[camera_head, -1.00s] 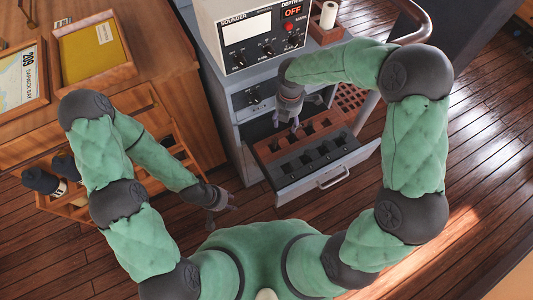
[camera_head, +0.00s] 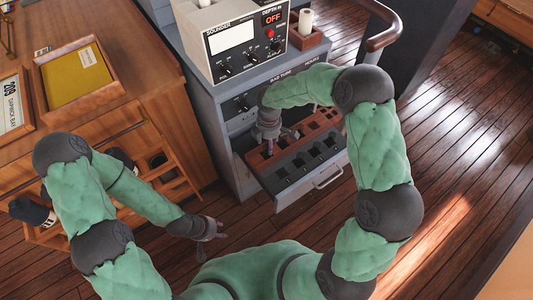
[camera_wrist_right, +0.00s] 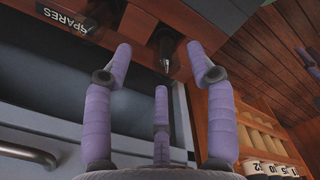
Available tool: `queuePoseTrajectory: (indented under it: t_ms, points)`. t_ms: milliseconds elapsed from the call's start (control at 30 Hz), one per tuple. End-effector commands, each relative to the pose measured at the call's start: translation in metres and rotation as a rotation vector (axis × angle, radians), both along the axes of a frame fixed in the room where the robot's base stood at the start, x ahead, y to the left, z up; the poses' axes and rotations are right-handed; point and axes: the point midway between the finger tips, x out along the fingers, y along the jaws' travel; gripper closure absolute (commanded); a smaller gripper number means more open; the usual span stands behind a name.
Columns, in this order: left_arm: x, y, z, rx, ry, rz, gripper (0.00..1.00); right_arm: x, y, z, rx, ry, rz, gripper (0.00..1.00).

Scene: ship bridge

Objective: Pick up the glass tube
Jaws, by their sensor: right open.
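A small clear tube with a metal tip, likely the glass tube (camera_wrist_right: 166,62), stands in a dark slot of the wooden rack (camera_wrist_right: 215,22) in the right wrist view. I cannot make it out in the head view. My right gripper (camera_head: 271,147) is open over the left part of the rack in the pulled-out drawer. In the right wrist view its purple fingers (camera_wrist_right: 160,65) are spread around the tube's slot, apart from the tube. My left gripper (camera_head: 212,238) hangs empty and open at the lower left, away from the drawer.
The grey console with the depth sounder (camera_head: 240,40) stands behind the drawer (camera_head: 318,170). A label reading SPARES (camera_wrist_right: 62,20) is on the rack. A wooden cabinet with a yellow-folder tray (camera_head: 78,70) stands at left. A handrail (camera_head: 388,30) is at upper right. Floor is clear at right.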

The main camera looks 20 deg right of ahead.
Motion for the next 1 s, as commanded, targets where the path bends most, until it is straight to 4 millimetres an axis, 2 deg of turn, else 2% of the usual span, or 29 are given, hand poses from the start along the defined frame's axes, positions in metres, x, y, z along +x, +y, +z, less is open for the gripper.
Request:
queuePoseTrajectory:
  t_ms: [167, 433, 700, 733, 767, 900, 933, 1000]
  points:
    - [0.000, 0.000, -0.008, 0.000, 0.000, 0.000, 0.60, -0.001, 0.003, -0.012, 0.001, 0.000, 0.000, 0.44]
    - [0.000, 0.000, -0.028, 0.000, 0.000, 0.000, 0.60, -0.002, 0.007, -0.048, 0.000, 0.000, 0.001, 0.44]
    - [0.000, 0.000, -0.028, 0.000, 0.000, 0.000, 0.60, -0.002, 0.008, -0.051, 0.001, -0.002, 0.001, 0.44]
    - [0.000, 0.000, -0.028, 0.000, 0.000, 0.000, 0.60, -0.002, 0.008, -0.051, 0.001, -0.002, 0.001, 0.46]
    - [0.000, 0.000, -0.028, 0.000, 0.000, 0.000, 0.60, -0.002, 0.008, -0.051, 0.001, -0.002, 0.001, 0.55]
    - [0.000, 0.000, -0.028, 0.000, 0.000, 0.000, 0.60, -0.002, 0.008, -0.051, 0.001, -0.001, 0.001, 0.94]
    - [0.000, 0.000, -0.028, 0.000, 0.000, 0.000, 0.60, -0.002, 0.008, -0.051, 0.001, -0.001, 0.001, 1.00]
    - [0.000, 0.000, -0.028, 0.000, 0.000, 0.000, 0.60, -0.002, 0.008, -0.051, 0.001, -0.001, 0.001, 1.00]
